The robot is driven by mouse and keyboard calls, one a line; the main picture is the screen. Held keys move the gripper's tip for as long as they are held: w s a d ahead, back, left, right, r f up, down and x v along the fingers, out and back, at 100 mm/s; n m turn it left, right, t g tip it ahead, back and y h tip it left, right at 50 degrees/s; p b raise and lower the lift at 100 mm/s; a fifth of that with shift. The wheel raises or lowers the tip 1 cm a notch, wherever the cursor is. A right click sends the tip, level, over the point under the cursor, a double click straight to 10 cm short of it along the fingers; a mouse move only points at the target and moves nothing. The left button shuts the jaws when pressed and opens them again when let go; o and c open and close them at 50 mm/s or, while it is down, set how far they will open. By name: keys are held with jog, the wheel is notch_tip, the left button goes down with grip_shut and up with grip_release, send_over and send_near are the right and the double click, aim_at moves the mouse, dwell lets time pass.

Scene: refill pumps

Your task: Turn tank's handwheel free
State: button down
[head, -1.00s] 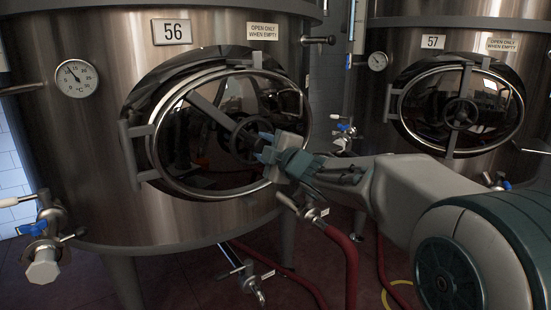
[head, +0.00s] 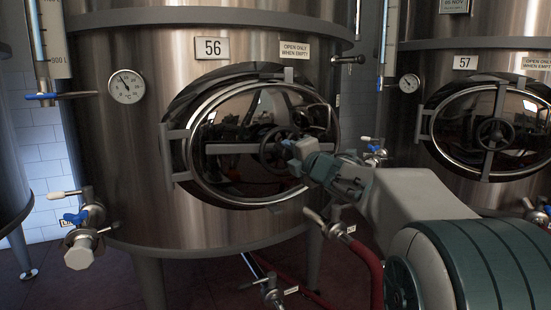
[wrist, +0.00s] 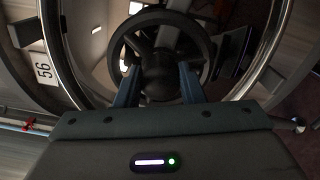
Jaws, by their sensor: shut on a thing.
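Tank 56 (head: 150,170) is a steel tank with an oval glass door (head: 225,170) in a bright metal ring. A dark handwheel (head: 268,150) sits at the middle of the door; it also shows in the wrist view (wrist: 117,50). A straight bar (head: 232,148) runs level from the door's left side to the wheel. My gripper (head: 292,152) reaches the wheel from the right and is shut on it. In the wrist view its two fingers (wrist: 159,80) lie either side of the wheel's hub, across the near rim. The exact contact is too dark to tell.
Tank 57 (head: 420,160) stands close at the right, with its own door and handwheel (head: 494,133). A valve (head: 82,232) sticks out at the lower left. A red hose (head: 368,262) hangs below my arm. A dial (head: 126,87) is at the upper left.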

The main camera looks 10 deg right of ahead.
dwell(0.4)
jog(key=c, duration=0.9)
grip_release()
jog(key=shift+c, duration=0.2)
jog(key=p+v, duration=0.2)
jog(key=v, duration=1.1)
jog(key=shift+s, duration=0.35)
jog(key=shift+d, duration=0.15)
